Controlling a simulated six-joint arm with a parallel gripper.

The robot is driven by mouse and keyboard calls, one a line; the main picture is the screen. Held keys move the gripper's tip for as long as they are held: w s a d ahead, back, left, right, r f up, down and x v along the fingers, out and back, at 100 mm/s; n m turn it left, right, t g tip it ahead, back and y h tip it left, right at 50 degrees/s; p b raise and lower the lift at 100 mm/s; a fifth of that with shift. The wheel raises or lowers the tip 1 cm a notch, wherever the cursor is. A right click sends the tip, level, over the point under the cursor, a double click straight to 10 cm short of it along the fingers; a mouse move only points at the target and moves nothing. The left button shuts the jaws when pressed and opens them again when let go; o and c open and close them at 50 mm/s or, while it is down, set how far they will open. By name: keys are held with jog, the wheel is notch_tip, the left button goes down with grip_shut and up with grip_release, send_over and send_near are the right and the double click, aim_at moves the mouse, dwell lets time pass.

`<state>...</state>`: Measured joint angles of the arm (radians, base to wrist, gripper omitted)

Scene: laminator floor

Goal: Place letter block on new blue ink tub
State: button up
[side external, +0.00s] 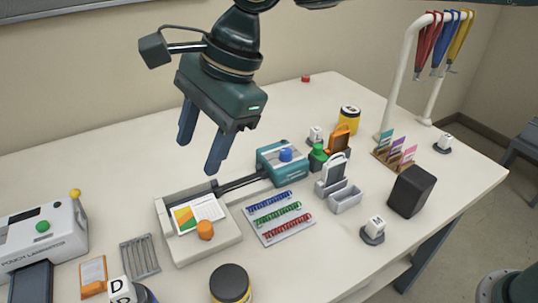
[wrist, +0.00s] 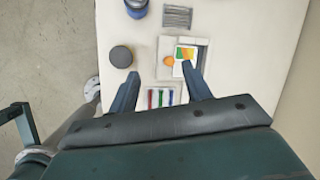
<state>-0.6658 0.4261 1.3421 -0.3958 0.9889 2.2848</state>
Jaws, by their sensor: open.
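A white letter block (side external: 120,290) marked with a black D is at the bottom left edge of the side view, partly cut off. It appears to sit on a blue tub (side external: 146,294), of which only a sliver shows there. In the wrist view the blue tub (wrist: 136,12) is at the top edge with a white patch, seemingly the block (wrist: 137,3), over it. My gripper (side external: 199,155) is open and empty, high above the table behind the paper trimmer and well away from the block. Its open fingers also show in the wrist view (wrist: 160,72).
A trimmer tray (side external: 172,248), a dark-lidded tub (side external: 231,284), coil rack (side external: 279,218) and laminator (side external: 40,240) stand around. White blocks on dark bases (side external: 374,229) and a black box (side external: 411,191) are to the right. The table's back left is clear.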

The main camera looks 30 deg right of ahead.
jog(key=s+d+r+n+t+h, duration=0.1)
jog(key=s+d+r+n, duration=0.2)
jog(key=d, duration=0.8)
jog(key=s+d+r+n+t, duration=0.2)
jog(key=d+n, duration=0.1)
jog(key=d, duration=0.9)
jog(key=s+d+f+n+h, duration=0.1)
jog(key=s+d+f+n, duration=0.1)
jog(key=s+d, duration=0.3)
jog(key=s+d+f+n+h, duration=0.1)
jog(key=s+d+f+n, duration=0.1)
jog(key=s+d, duration=0.4)
jog(key=s+d+f+n+t+h, duration=0.1)
jog(key=s+d+f+n, duration=0.2)
jog(key=s+d+n, duration=0.1)
jog(key=shift+s+d, duration=0.7)
jog(key=shift+s, duration=0.1)
